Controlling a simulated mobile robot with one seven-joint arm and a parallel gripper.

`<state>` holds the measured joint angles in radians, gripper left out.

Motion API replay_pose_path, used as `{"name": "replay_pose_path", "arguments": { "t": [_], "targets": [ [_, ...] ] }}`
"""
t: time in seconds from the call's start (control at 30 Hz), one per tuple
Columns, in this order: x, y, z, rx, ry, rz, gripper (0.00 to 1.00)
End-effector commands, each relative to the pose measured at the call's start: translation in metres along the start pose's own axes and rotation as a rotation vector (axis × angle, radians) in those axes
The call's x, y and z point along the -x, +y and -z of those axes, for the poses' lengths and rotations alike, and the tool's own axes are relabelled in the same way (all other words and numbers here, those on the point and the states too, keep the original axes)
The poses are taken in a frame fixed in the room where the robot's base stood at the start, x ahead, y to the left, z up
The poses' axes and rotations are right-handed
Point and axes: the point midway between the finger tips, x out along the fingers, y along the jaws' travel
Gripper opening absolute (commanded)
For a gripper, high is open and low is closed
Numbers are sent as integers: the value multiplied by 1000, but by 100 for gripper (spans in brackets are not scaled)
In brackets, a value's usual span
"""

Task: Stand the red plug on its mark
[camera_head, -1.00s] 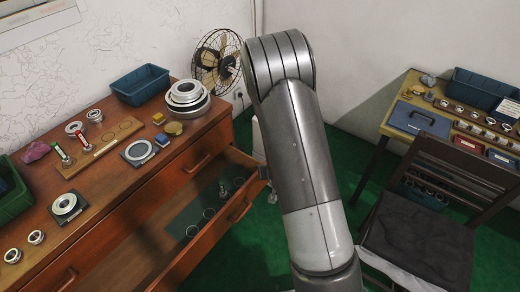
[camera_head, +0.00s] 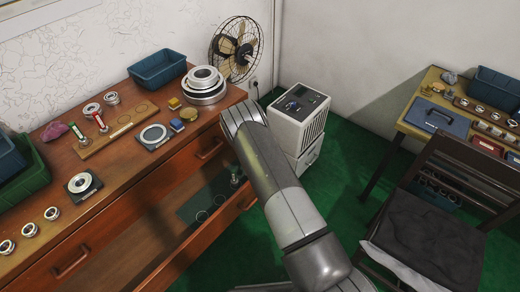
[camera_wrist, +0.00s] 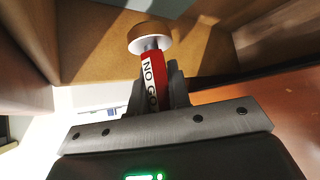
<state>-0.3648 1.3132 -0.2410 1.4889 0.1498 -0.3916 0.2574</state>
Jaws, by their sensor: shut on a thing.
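My gripper (camera_wrist: 157,90) is shut on a red plug (camera_wrist: 151,70) in the wrist view. The plug has a "NO GO" label and a round metal head at its far end. My arm hides the gripper and the held plug in the head view. On the wooden board (camera_head: 93,151) on the cabinet, a green-handled piece (camera_head: 74,131) and a red-handled piece (camera_head: 99,122) show. Round outlines show on the board's right part. More ring outlines lie on the dark mat in the open drawer (camera_head: 190,232), beside a small standing metal piece (camera_head: 235,176). I cannot tell which outline is the red plug's mark.
The cabinet top holds stacked rings (camera_head: 204,83), a blue bin (camera_head: 157,69), a green bin (camera_head: 27,178) and a dark square plate with a ring (camera_head: 153,137). A white machine (camera_head: 300,112) stands behind my arm. A chair (camera_head: 428,225) and second table (camera_head: 407,119) are right.

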Motion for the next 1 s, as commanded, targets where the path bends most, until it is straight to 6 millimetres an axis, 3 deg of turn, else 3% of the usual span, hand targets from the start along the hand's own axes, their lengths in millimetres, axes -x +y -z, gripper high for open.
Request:
{"name": "replay_pose_path", "arguments": {
  "t": [0.13, 0.3, 0.73, 1.0],
  "targets": [
    [-17, -12, -6, 2, 1, 2, 0],
    [-20, -12, -28, 16, 0, 14, 0],
    [-44, -12, -56, 20, 1, 17, 0],
    [-48, -13, -59, 18, 2, 18, 0]
  ]
}}
